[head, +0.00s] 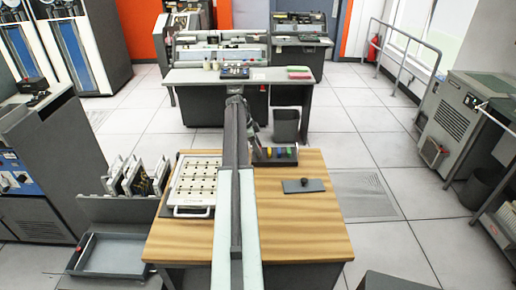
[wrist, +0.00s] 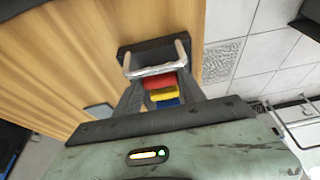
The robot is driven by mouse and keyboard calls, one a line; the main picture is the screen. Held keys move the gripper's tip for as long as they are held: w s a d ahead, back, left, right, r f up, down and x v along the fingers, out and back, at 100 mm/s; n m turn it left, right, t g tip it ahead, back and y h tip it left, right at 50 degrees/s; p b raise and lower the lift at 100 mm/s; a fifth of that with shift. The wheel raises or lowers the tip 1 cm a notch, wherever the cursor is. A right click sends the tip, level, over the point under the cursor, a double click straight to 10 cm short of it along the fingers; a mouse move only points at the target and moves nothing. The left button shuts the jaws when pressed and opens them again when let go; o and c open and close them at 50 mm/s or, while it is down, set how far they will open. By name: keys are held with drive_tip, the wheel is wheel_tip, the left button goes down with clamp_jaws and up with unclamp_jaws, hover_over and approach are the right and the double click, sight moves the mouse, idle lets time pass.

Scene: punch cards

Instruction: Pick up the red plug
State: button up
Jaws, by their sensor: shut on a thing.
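My gripper (wrist: 159,78) shows in the wrist view with its dark fingers on either side of the red plug (wrist: 160,81), shut on it. A yellow plug (wrist: 163,95) and a blue plug (wrist: 167,104) show in line below the red one, partly hidden by the gripper body. In the head view, a dark rack (head: 262,160) with several coloured plugs stands at the back of the wooden desk (head: 300,225). My arm crosses the desk and ends beside the rack's left end. The red plug cannot be made out there.
A white panel with rows of dark spots (head: 194,185) lies left of my arm. A grey plate with a black knob (head: 304,186) lies to the right. A waste bin (head: 286,126) stands behind the desk. The desk's right front is clear.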

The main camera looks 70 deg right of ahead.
wheel_tip(320, 180, up, 3)
drive_tip(key=shift+f+p, duration=0.1)
drive_tip(key=shift+p, duration=0.95)
drive_tip(key=s+a+r+p, duration=0.1)
drive_tip(key=s+a, duration=0.1)
drive_tip(key=a, duration=0.6)
drive_tip(key=s+a, duration=0.2)
drive_tip(key=a, duration=0.6)
drive_tip(key=r+p, duration=0.5)
drive_tip(key=shift+w+d+r, duration=0.15)
drive_tip(key=shift+w+d, duration=0.05)
drive_tip(key=shift+w, duration=0.05)
drive_tip(key=shift+s, duration=0.15)
